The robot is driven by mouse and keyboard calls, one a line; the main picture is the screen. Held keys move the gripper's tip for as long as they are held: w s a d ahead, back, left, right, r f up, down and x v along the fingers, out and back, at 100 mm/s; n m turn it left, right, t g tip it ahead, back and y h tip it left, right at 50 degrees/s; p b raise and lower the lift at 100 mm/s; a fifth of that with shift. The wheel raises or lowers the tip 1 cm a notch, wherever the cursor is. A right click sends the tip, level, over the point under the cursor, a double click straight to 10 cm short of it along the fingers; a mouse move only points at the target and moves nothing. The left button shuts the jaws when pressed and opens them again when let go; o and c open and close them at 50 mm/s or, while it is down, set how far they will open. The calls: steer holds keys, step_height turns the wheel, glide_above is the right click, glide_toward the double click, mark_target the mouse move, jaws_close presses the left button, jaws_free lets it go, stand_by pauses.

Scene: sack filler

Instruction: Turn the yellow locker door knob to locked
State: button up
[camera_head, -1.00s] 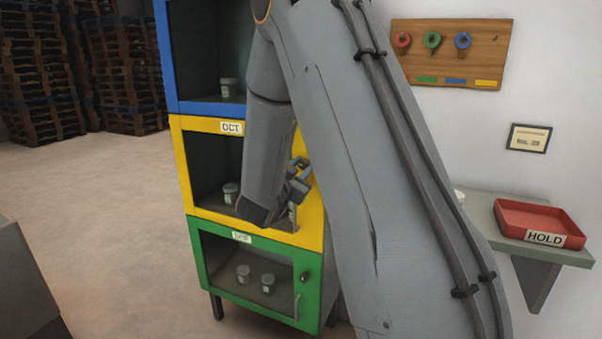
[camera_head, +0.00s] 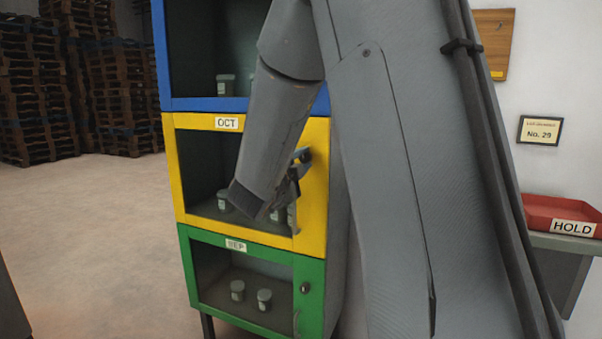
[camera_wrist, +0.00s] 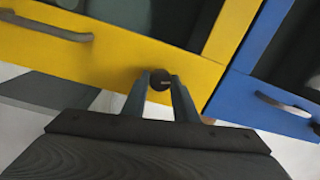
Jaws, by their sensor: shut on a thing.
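The yellow locker door (camera_head: 190,122), labelled OCT, is the middle of three stacked doors and looks closed. Its dark round knob (camera_wrist: 160,79) shows in the wrist view on the yellow frame, between my two fingers. My gripper (camera_wrist: 160,90) is shut on the knob. In the head view my gripper (camera_head: 299,165) is at the right side of the yellow door, and my arm hides the knob there. I cannot tell which way the knob is turned. The yellow door's handle (camera_wrist: 45,28) shows at the upper left of the wrist view.
A blue door (camera_head: 200,104) is above and a green door (camera_head: 215,310) below, with its own knob (camera_head: 305,288). Small jars stand inside the compartments. A red HOLD tray (camera_head: 545,212) sits on a wall shelf at right. Open floor lies left, before pallets (camera_head: 120,75).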

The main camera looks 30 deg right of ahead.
steer(key=shift+m+b, duration=2.1)
steer(key=shift+b, duration=0.15)
steer(key=o, duration=1.1)
steer(key=shift+c, duration=0.2)
steer(key=shift+a, duration=0.1)
steer(key=v, duration=0.7)
steer(key=shift+s+a, duration=0.2)
steer(key=shift+a, duration=0.1)
steer(key=shift+f, duration=0.1)
